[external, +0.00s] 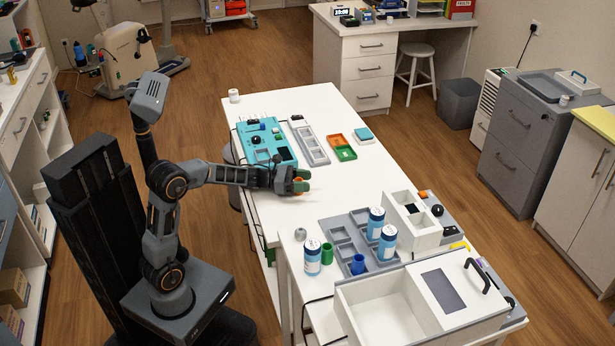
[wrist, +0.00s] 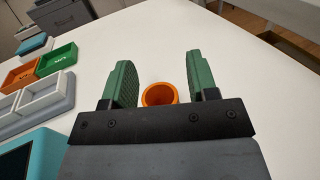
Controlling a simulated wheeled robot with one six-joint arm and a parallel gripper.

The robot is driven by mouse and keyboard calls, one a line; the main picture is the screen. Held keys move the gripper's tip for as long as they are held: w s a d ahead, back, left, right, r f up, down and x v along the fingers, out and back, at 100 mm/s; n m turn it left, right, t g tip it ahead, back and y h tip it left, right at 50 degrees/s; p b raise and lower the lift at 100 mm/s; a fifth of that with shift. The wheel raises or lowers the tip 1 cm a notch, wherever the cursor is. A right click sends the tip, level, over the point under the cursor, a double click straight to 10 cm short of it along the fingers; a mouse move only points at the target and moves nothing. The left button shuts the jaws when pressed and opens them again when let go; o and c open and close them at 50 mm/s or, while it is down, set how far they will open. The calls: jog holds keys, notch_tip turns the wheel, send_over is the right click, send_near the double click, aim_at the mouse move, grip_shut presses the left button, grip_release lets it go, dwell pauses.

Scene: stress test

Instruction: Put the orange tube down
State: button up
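The orange tube (wrist: 160,94) shows as an open round rim between the two green finger pads of my gripper (wrist: 163,82) in the wrist view. A clear gap shows between the tube and the right finger, and a narrower one at the left finger. My gripper is open around the tube. In the external view my gripper (external: 302,181) is low over the white table (external: 345,205), and a bit of the orange tube (external: 298,179) shows between the fingers. Its lower part is hidden, so I cannot tell whether it touches the table.
White-and-blue bottles (external: 312,258), a green cup (external: 327,253) and a white open box (external: 385,310) stand at the near end. The table right of my gripper is clear.

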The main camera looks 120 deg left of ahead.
jog(key=shift+r, duration=0.25)
jog(key=p+v, duration=0.2)
jog(key=v, duration=1)
jog(key=shift+f, duration=0.15)
jog(key=shift+d, duration=0.1)
